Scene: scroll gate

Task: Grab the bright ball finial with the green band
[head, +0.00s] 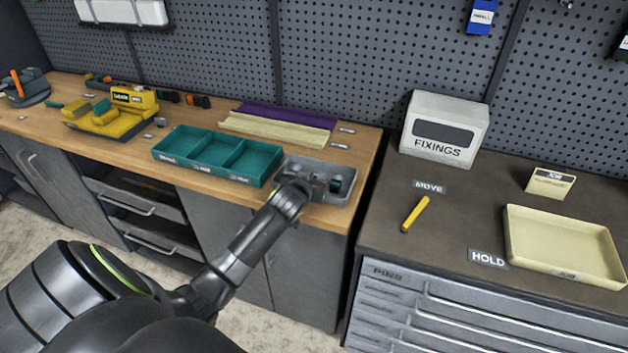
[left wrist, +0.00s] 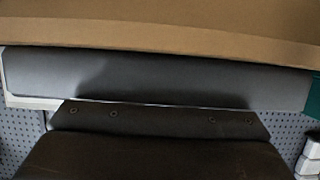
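My left arm reaches from the lower left of the head view to a grey tray (head: 347,197) at the right front of the wooden bench. My left gripper (head: 322,184) is at this tray, over or inside it. It is small and dark, and I cannot tell how its fingers stand. A small dark green patch (head: 336,185) shows in the tray beside the gripper. I cannot make out a ball finial or its band. In the left wrist view, a grey surface (left wrist: 180,75) fills the middle, and no fingertips or finial show. My right gripper is not in view.
Cream and purple strips (head: 275,128) lie behind. A yellow holder (head: 110,117) is farther left. On the right cabinet are a FIXINGS box (head: 443,128), a yellow stick (head: 415,214) and a cream tray (head: 562,243).

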